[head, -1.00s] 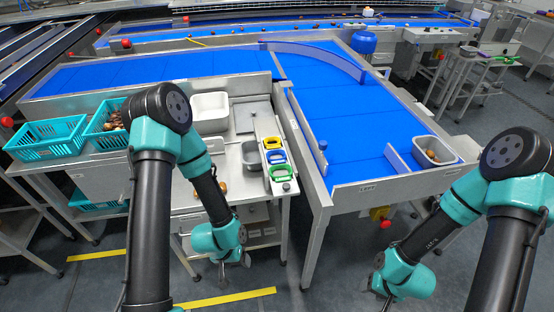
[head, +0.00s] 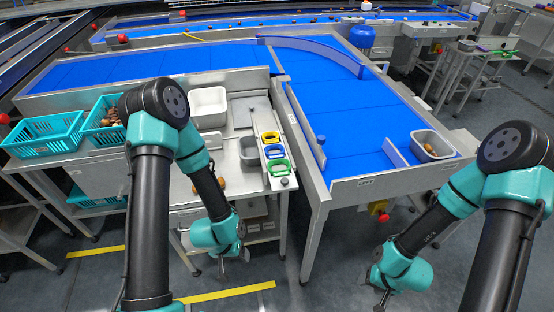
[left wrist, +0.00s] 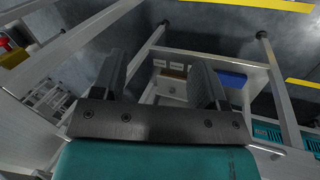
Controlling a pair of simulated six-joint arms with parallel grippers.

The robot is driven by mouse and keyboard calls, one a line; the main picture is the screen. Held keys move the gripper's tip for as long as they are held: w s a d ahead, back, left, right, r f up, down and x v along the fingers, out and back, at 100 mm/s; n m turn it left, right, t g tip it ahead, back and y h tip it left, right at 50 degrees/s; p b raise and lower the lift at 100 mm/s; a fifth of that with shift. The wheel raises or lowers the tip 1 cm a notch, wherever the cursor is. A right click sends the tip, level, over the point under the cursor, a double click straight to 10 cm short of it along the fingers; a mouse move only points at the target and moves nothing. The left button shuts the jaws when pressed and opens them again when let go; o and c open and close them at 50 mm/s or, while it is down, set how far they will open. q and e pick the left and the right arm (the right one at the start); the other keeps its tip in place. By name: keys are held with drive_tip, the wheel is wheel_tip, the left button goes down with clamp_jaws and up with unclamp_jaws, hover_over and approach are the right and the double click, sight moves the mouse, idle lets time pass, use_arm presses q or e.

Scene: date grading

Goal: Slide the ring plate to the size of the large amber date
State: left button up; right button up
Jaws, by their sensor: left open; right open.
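The ring plate (head: 262,160) is a narrow grey strip along the right edge of the steel bench, with a yellow ring (head: 270,137), a blue ring (head: 274,152) and a green ring (head: 278,167). A dark knob (head: 285,182) is at its near end. A brownish-amber date (head: 222,183) lies on the bench left of the plate, partly beside my left arm. My left gripper (head: 235,267) hangs low in front of the bench, apart from the plate; its open, empty fingers show in the left wrist view (left wrist: 160,82). My right gripper (head: 381,292) is open, low at the right.
Teal crates (head: 45,137) stand at the left, one holding dates. A white tub (head: 208,105) and a grey bin (head: 249,150) are on the bench. A blue conveyor (head: 350,120) lies right of the plate, with a grey tub (head: 433,157) at its corner.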

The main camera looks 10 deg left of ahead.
use_arm(q)
drive_tip(key=shift+w+r, duration=0.1)
drive_tip(key=shift+w, duration=0.2)
drive_tip(key=shift+c, duration=1.1)
wheel_tip(320, 180, up, 26)
drive_tip(key=m+g+y, duration=0.1)
drive_tip(key=m+y, duration=0.1)
drive_tip(key=m, duration=0.4)
hover_over(285, 180)
drive_tip(key=s+a, duration=0.1)
drive_tip(key=a, duration=0.1)
drive_tip(key=shift+f, duration=0.2)
wheel_tip(285, 180, up, 12)
drive_tip(key=w+d+m+y, duration=0.1)
drive_tip(key=d, duration=0.1)
drive_tip(key=shift+f+y, duration=0.15)
drive_tip(key=shift+y, duration=0.25)
drive_tip(key=shift+w+f, duration=0.1)
wheel_tip(285, 180, down, 17)
drive_tip(key=shift+f, duration=0.15)
drive_tip(key=shift+c, duration=0.2)
